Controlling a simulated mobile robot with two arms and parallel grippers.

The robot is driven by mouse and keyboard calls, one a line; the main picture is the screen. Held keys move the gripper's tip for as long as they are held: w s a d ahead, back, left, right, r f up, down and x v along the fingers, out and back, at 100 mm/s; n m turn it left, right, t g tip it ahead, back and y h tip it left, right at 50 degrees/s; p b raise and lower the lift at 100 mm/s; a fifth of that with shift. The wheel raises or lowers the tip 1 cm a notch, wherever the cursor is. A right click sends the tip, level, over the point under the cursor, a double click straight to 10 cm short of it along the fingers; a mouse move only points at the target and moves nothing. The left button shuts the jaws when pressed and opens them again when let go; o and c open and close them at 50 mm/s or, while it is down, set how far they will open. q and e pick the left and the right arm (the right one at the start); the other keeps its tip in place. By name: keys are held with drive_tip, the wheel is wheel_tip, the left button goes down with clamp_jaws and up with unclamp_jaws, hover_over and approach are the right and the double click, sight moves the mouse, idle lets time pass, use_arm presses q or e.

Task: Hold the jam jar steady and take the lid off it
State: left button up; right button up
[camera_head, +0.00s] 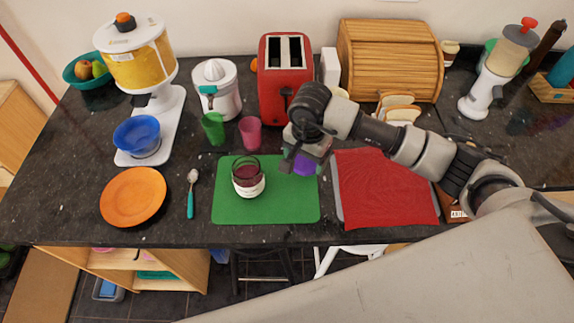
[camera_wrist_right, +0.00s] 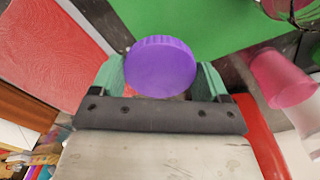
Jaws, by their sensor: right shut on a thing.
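The jam jar (camera_head: 249,178) stands upright on the green mat (camera_head: 228,211), open at the top, with dark red jam inside and a pale label. Part of it shows at the top right of the wrist view (camera_wrist_right: 298,10). My right gripper (camera_head: 300,162) is shut on the purple lid (camera_wrist_right: 160,66). The lid (camera_head: 305,165) is clear of the jar, to its right, above the mat's right part. The wrist view shows the lid between the two green fingers. My left gripper is not in view, and nothing grips the jar.
A red cloth (camera_head: 385,188) lies right of the mat. A pink cup (camera_head: 250,134), a green cup (camera_head: 213,129) and a red toaster (camera_head: 285,85) stand behind. A spoon (camera_head: 191,194) and an orange plate (camera_head: 133,197) lie left. The mat's front is bare.

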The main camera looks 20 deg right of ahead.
sight(290, 176)
drive_tip(key=a, duration=0.1)
drive_tip(key=w+a+f, duration=0.1)
drive_tip(key=a+f, duration=0.1)
drive_tip(key=shift+w+a+p, duration=0.2)
drive_tip(key=shift+w+p, duration=0.05)
drive_tip(key=shift+p, duration=0.15)
wheel_tip(290, 176, down, 4)
drive_tip(key=shift+r+p, duration=0.1)
drive_tip(key=shift+p, duration=0.8)
drive_tip(key=shift+f, duration=0.25)
drive_tip(key=shift+f+b, duration=0.25)
drive_tip(key=shift+b, duration=0.05)
drive_tip(key=o, duration=1)
drive_tip(key=shift+r, duration=0.1)
drive_tip(key=shift+r, duration=0.1)
